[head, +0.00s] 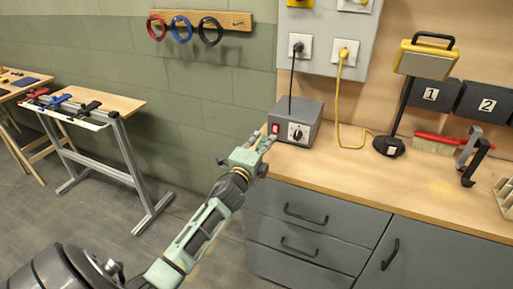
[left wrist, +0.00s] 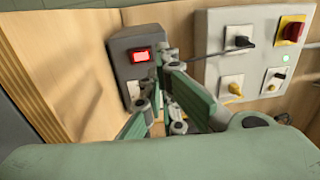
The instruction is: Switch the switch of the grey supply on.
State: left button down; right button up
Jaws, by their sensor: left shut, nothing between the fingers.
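The grey supply (head: 296,122) is a box on the left end of the wooden workbench. Its front carries a red switch (head: 275,128) on the left and a black dial on a white plate (head: 298,132). In the left wrist view the red switch (left wrist: 141,55) looks brightly lit on the grey supply (left wrist: 127,42). My left gripper (head: 264,140) is shut and empty, just in front of the supply near the switch. In the left wrist view its fingers (left wrist: 160,72) are beside the switch, to its lower right, and partly hide the dial. I cannot tell whether they touch the box. My right gripper is out of view.
A black cable (head: 292,75) runs from the supply to a socket on the wall panel (head: 330,40). A yellow cable (head: 338,110) hangs right of the supply. A lamp (head: 400,95) and a red-handled brush (head: 433,143) are farther right. Grey drawers (head: 310,215) are below the bench.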

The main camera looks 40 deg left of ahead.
pick_arm(q)
jog(key=s, duration=0.1)
jog(key=s+d, duration=0.1)
jog(key=s, duration=0.1)
jog(key=s+r, duration=0.1)
jog(key=s, duration=0.1)
jog(key=shift+s+d, duration=0.2)
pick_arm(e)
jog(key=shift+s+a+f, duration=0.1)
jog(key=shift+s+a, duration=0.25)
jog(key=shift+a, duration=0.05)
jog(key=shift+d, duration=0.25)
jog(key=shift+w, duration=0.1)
